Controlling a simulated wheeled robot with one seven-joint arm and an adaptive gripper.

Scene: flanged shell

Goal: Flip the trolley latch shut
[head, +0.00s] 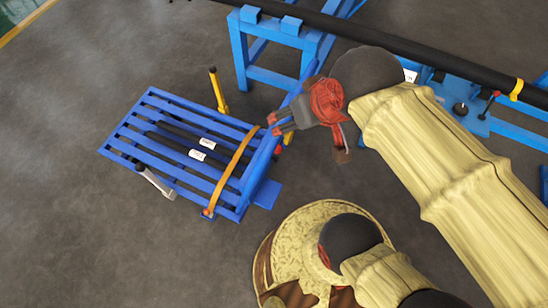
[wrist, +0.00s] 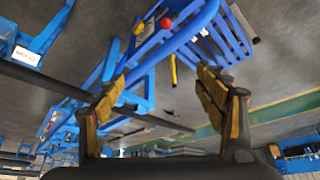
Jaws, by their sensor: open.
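The blue slatted trolley (head: 123,145) stands on the floor left of centre in the head view, and part of it shows at the top of the wrist view (wrist: 228,35). My gripper (head: 273,124) is open at the trolley's right end, close to its blue end bar. In the wrist view the open fingers (wrist: 160,92) are apart with nothing between their tips. A red knob (wrist: 166,22) and a yellow part (wrist: 139,28) show by the blue bar beyond the fingers. In the head view my gripper partly hides this area. I cannot tell which part is the latch or its position.
An orange strap (head: 235,160) crosses the trolley over dark rods. A yellow post (head: 218,90) stands behind it and a grey handle (head: 156,181) sticks out in front. A blue frame (head: 240,55) and a long black pipe (head: 440,55) lie behind. Floor to the left is clear.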

